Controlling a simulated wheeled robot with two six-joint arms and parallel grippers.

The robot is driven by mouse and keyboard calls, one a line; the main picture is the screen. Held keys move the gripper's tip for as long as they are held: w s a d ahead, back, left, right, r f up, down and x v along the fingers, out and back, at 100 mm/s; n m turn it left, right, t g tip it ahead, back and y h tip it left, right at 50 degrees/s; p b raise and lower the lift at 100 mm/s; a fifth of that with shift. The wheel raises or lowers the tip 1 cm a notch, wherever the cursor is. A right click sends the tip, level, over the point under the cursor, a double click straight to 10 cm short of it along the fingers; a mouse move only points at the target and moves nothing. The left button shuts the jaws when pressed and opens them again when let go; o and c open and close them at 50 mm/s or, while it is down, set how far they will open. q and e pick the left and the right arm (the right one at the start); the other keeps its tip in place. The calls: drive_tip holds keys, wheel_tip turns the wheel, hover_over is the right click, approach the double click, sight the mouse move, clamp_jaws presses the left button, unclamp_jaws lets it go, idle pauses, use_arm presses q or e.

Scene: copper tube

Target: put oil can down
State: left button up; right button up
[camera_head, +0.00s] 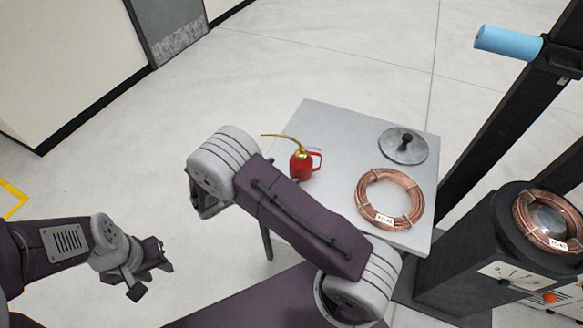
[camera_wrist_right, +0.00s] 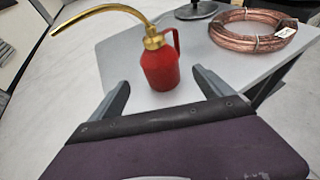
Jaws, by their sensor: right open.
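The oil can (camera_head: 300,166) is red with a brass top and a long curved brass spout. It stands upright on the grey table (camera_head: 330,122) near its left edge. In the right wrist view the can (camera_wrist_right: 161,68) stands between and just beyond the tips of my right gripper (camera_wrist_right: 160,80). The two fingers are apart, with gaps on both sides of the can. In the head view my right gripper is mostly hidden by its own arm. My left gripper (camera_head: 152,278) is open and empty, low at the left, away from the table.
A copper coil (camera_head: 366,205) with a tag and a grey round plate with a black knob (camera_head: 404,146) lie on the table right of the can. A dark machine (camera_head: 455,250) with another copper coil (camera_head: 528,232) stands at the right. The table's back left is clear.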

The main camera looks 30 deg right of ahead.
drive_tip(key=shift+v, duration=0.85)
drive_tip(key=s+d+m+g+y, duration=0.45)
drive_tip(key=s+m, duration=0.25)
drive_tip(key=s, duration=0.2)
drive_tip(key=s+a+r+m+y, duration=0.1)
drive_tip(key=s+a+m+y, duration=0.1)
drive_tip(key=m, duration=0.5)
drive_tip(key=s+a+r+m+t+y, duration=0.1)
drive_tip(key=s+a+m+y, duration=0.2)
drive_tip(key=m+y, duration=0.3)
drive_tip(key=shift+s+r+m+y, duration=0.35)
drive_tip(key=shift+s+r+m, duration=0.1)
drive_tip(key=shift+m, duration=0.55)
